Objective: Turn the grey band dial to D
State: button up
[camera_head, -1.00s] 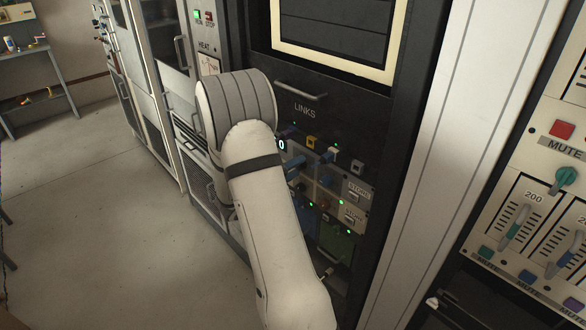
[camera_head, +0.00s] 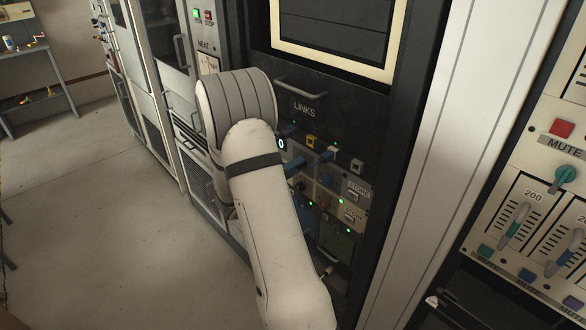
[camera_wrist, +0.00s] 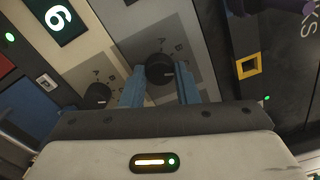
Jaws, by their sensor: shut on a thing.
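The dark round band dial (camera_wrist: 159,69) sits on a grey panel patch in the wrist view, with small letters around it; A and B can be made out. A light pointer mark shows on its face, but I cannot tell which letter it points at. My gripper (camera_wrist: 160,82) has its two blue fingers on either side of this dial, shut on it. In the head view the blue fingers (camera_head: 296,164) reach the rack front beside my arm, and the dial cannot be made out there.
A second dark dial (camera_wrist: 98,94) with its own letters is close by on a paler panel. A LINKS drawer handle (camera_head: 300,88) juts out above.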

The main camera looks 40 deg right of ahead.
jog(key=shift+m, duration=0.4)
jog(key=shift+f+m+b, duration=0.1)
jog(key=shift+m+b, duration=2.3)
jog(key=shift+m, duration=1.1)
jog(key=o, duration=1)
jog(key=shift+c, duration=0.2)
jog(key=a, duration=0.8)
jog(key=shift+s, duration=0.3)
